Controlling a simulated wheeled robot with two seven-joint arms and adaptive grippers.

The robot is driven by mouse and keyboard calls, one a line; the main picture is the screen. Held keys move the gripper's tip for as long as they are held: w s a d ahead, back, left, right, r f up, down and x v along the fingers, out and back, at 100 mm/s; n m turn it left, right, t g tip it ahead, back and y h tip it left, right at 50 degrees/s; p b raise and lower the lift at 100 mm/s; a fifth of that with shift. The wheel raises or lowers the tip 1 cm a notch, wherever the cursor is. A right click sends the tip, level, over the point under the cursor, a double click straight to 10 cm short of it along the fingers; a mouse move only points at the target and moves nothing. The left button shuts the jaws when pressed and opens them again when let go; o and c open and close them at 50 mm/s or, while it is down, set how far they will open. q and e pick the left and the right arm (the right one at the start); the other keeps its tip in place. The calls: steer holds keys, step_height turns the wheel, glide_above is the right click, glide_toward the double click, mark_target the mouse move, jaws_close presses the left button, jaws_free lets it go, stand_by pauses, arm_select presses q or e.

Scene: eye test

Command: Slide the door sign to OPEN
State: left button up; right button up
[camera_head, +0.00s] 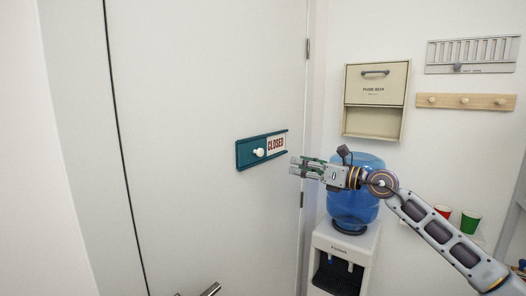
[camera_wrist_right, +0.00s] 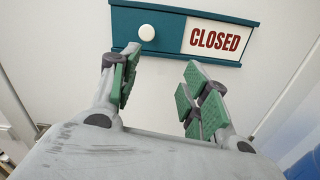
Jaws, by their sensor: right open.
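The door sign (camera_head: 246,155) is a teal slider plate fixed on the white door. Its white panel on the right reads CLOSED in red. A round white knob (camera_head: 259,152) sits just left of that panel. In the right wrist view the sign (camera_wrist_right: 170,48) spans the top, with the knob (camera_wrist_right: 146,32) above the left finger. My right gripper (camera_head: 296,166) is to the right of the sign, open and empty, its fingers pointing toward the door. In the wrist view its green-padded fingers (camera_wrist_right: 160,88) are apart, below the sign.
A blue water dispenser bottle (camera_head: 346,205) stands right of the door, behind my right arm. A cream wall box (camera_head: 375,88) and wooden peg rail (camera_head: 466,102) hang above. The door around the sign is clear.

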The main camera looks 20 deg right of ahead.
mark_target(262, 152)
steer(key=r, duration=0.1)
steer(key=s+a+r+n, duration=0.1)
steer(key=s+r+n, duration=0.1)
steer(key=shift+s+a, duration=0.1)
steer(key=shift+a, duration=0.2)
steer(key=shift+p+x, duration=2.45)
steer(key=shift+x, duration=2.95)
steer(key=shift+f+p+x, duration=0.15)
steer(key=shift+p+x, duration=0.1)
steer(key=shift+x, duration=0.5)
steer(key=shift+f+p+x, duration=0.1)
steer(key=shift+p+x, duration=0.15)
steer(key=shift+x, duration=0.45)
